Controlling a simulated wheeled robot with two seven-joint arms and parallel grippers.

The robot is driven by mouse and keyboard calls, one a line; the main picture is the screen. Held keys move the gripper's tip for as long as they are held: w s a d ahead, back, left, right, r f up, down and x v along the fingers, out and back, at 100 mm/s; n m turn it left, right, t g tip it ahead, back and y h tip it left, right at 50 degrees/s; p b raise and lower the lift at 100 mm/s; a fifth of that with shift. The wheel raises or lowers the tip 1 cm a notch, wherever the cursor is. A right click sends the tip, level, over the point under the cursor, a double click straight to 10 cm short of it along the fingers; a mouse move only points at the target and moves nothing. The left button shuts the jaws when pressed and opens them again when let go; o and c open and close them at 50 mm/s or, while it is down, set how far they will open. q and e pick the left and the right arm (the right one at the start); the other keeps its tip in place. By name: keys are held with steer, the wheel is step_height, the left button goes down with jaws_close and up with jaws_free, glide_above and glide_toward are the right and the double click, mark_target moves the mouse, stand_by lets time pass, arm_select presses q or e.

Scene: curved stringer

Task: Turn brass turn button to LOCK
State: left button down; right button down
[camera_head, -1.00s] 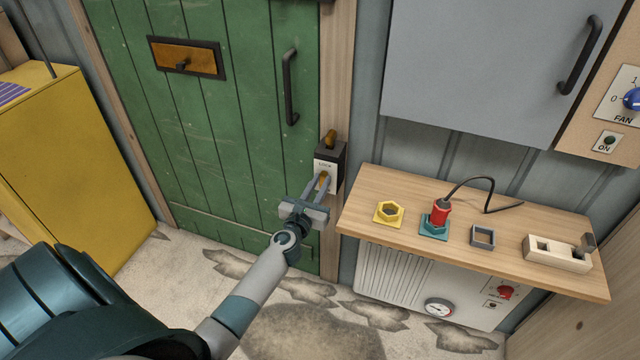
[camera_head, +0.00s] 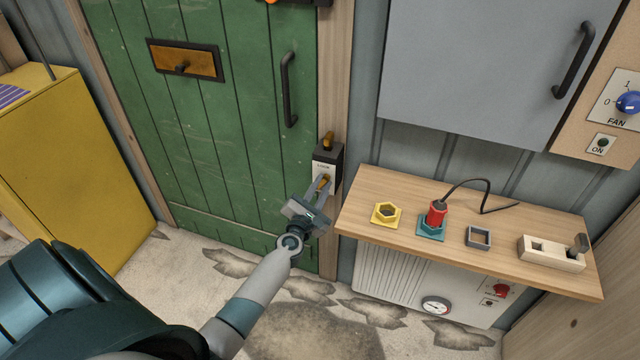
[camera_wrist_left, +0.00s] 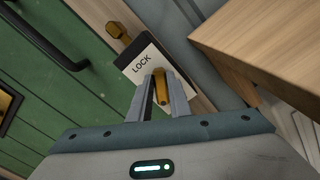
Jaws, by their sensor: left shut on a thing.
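The brass turn button (camera_wrist_left: 161,86) sits on a white plate marked LOCK (camera_wrist_left: 146,62), on the post at the right edge of the green door (camera_head: 225,130). My left gripper (camera_head: 322,185) is shut on the button, with one finger on each side of it in the left wrist view (camera_wrist_left: 160,92). The gripper looks tilted in the head view. The fingers hide part of the button and the lower plate. A second brass piece (camera_head: 328,141) sticks up above the plate, at the dark block. My right gripper is not in view.
A wooden shelf (camera_head: 380,188) juts out just right of the gripper, holding a yellow socket (camera_head: 387,215), a red plug (camera_head: 437,213) with a black cable, a grey square frame (camera_head: 479,237) and a pale block (camera_head: 553,254). A grey cabinet (camera_head: 470,70) hangs above.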

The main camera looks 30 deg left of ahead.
arm_select(q)
steer(key=m, duration=0.3)
steer(key=m+p, duration=0.1)
steer(key=shift+d+f+m, duration=0.2)
steer(key=shift+d+m, duration=0.05)
steer(key=shift+m, duration=0.05)
steer(key=shift+s+a+f+m+p, duration=0.15)
steer(key=shift+f+m+p, duration=0.35)
steer(key=shift+m, duration=3.65)
steer(key=shift+w+a+f+m+p, duration=0.1)
steer(key=shift+a+f+m+p, duration=0.35)
steer(key=shift+m, duration=3.65)
steer(key=shift+s+a+f+m+p, duration=0.1)
steer(key=shift+f+m+p, duration=0.5)
steer(key=shift+m, duration=3.55)
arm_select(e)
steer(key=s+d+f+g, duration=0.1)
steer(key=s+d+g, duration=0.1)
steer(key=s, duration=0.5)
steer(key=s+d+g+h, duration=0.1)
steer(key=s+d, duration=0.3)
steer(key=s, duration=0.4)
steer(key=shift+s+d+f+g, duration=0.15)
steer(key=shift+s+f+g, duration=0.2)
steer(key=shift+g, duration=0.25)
arm_select(q)
steer(key=shift+r, duration=0.15)
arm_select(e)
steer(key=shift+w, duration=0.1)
